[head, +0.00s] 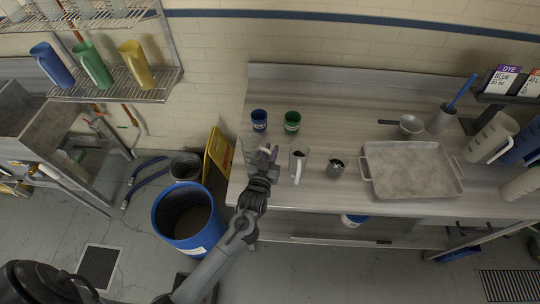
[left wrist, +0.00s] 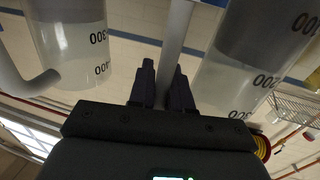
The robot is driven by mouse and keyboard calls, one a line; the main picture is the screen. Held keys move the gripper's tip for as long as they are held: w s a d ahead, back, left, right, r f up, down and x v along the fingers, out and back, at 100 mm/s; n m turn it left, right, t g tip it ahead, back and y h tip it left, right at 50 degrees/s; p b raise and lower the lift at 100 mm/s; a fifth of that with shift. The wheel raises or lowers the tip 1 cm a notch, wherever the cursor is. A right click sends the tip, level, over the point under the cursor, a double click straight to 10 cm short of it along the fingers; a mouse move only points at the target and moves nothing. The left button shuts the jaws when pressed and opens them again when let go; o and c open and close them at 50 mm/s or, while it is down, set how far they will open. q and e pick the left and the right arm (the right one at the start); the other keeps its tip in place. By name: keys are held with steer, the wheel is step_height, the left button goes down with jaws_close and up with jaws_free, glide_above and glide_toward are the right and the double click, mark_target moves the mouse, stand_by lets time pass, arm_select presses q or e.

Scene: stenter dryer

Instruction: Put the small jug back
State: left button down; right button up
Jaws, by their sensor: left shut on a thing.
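My left gripper (head: 267,154) is over the left part of the steel bench, just left of a pale jug with dark contents (head: 298,160). In the left wrist view its fingers (left wrist: 163,88) are shut on a pale upright bar, which looks like the handle (left wrist: 175,40) of a clear graduated jug (left wrist: 235,75). The head view shows this held jug (head: 249,148) only partly, behind the fingers. The other graduated jug also shows in the left wrist view (left wrist: 80,45), apart from the fingers. I cannot tell whether the held jug touches the bench. My right gripper is not in view.
A blue cup (head: 259,120) and a green cup (head: 292,121) stand behind. A small metal pot (head: 336,168) and a big tray (head: 400,192) stand right. Coloured jugs, including a yellow one (head: 136,64), stand on a wire rack (head: 110,88). A blue barrel (head: 160,222) stands left of the bench.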

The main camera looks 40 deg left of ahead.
arm_select(q)
steer(key=shift+f, duration=1.15)
steer(key=c, duration=1.1)
jaws_free()
steer(key=shift+o, duration=0.2)
steer(key=s+d+m+g+h, duration=0.3)
steer(key=s+g, duration=0.3)
steer(key=s, duration=0.9)
steer(key=s+d+m+g+h, duration=0.2)
steer(key=s+g, duration=0.5)
steer(key=s, duration=0.8)
steer(key=d+h, duration=0.1)
steer(key=d, duration=0.1)
steer(key=shift+d+m+b, duration=0.3)
steer(key=shift+d+m, duration=0.05)
steer(key=shift+m, duration=0.05)
